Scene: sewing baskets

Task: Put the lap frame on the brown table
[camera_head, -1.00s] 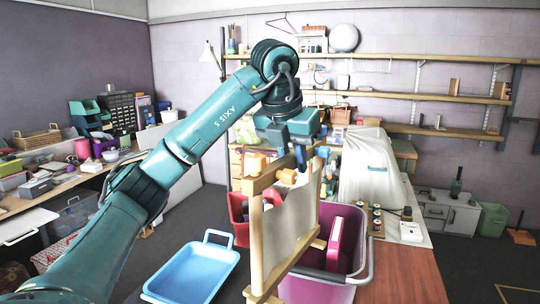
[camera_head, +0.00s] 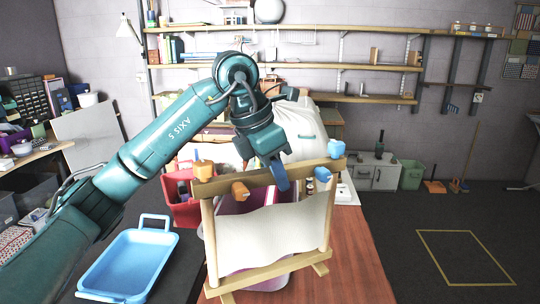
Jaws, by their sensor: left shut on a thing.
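The lap frame (camera_head: 270,238) is a wooden frame with a cream cloth stretched between its posts and a foot bar below. It has orange and blue knobs along its top bar. My left gripper (camera_head: 278,176) is shut on the top bar, with a blue finger in front of it. The frame hangs upright in front of the magenta basket (camera_head: 231,208), hiding much of it. The brown table (camera_head: 352,262) has a reddish-brown top, seen behind and to the right of the frame. I cannot tell whether the frame's feet touch it. My right gripper is not in view.
A light-blue tray (camera_head: 128,262) is at the lower left. A red bin (camera_head: 186,212) stands behind the frame's left post. A white-draped thing (camera_head: 300,135) is at the back. The brown table's right part is clear, with open floor to its right.

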